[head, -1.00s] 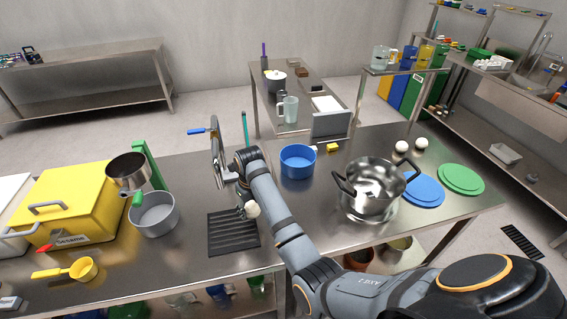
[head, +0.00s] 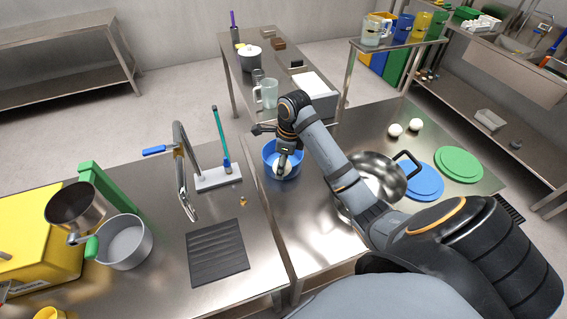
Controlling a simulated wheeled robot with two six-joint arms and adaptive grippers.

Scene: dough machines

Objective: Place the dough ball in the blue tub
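The blue tub (head: 268,151) stands on the steel counter, near the middle of the head view. My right gripper (head: 284,163) points down into the tub's opening, its arm coming in from the right. The pale dough ball (head: 281,172) is at its fingertips, within the tub's outline; the gripper looks shut on it. I cannot tell whether the ball touches the tub's floor. The gripper and wrist hide part of the tub's rim. My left gripper is not in view.
A steel pot (head: 378,170) stands right of the tub, partly behind my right arm. Blue (head: 424,182) and green (head: 459,164) discs and two white balls (head: 396,130) lie farther right. A tap (head: 184,165) and black drain mat (head: 217,251) are on the left.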

